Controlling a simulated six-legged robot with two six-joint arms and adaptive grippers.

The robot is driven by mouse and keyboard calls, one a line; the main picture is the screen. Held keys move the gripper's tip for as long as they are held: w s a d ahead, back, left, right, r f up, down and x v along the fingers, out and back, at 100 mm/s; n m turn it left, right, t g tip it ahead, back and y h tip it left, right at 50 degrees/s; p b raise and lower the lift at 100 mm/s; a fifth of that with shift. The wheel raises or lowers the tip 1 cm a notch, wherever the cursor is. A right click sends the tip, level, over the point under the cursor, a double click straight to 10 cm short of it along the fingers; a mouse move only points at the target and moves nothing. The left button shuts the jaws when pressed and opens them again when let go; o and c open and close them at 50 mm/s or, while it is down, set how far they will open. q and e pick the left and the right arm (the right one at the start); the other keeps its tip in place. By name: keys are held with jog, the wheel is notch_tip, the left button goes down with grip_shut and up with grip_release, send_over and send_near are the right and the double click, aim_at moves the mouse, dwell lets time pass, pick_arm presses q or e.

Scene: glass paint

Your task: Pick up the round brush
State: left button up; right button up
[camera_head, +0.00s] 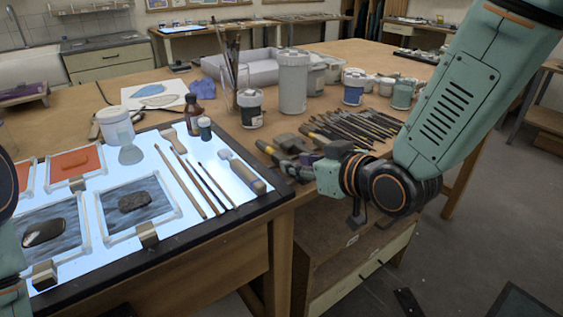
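Several brushes and tools lie on the glowing light panel (226,204). A long brush with a wooden handle (181,182), a second slim wooden one (201,186) and a thin dark one (216,186) lie side by side. A thick tool with a wide pale handle (247,173) lies to their right. I cannot tell which is the round brush. My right gripper (322,168) is over the table just right of the panel, apart from these brushes. Its fingers blend with the dark tools behind, so its opening is unclear. My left gripper is out of view; only my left arm shows.
A row of dark brushes (357,127) lies behind my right gripper. A tall grey container (293,82), a glass jar of brushes (233,75) and a brown bottle (193,115) stand behind the panel. Framed glass pieces (137,207) cover the panel's left part.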

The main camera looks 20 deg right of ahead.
aim_at(286, 159)
jog(key=x, duration=0.5)
jog(key=shift+w+d+b, duration=0.15)
jog(key=shift+d+b, duration=0.2)
jog(key=shift+d, duration=0.05)
jog(key=shift+w+a, duration=0.2)
jog(key=shift+a, duration=0.1)
jog(key=shift+s+d, duration=0.1)
jog(key=shift+d, duration=0.15)
jog(key=shift+c, duration=1)
jog(key=shift+a, duration=0.2)
grip_shut()
jog(key=shift+d, duration=0.15)
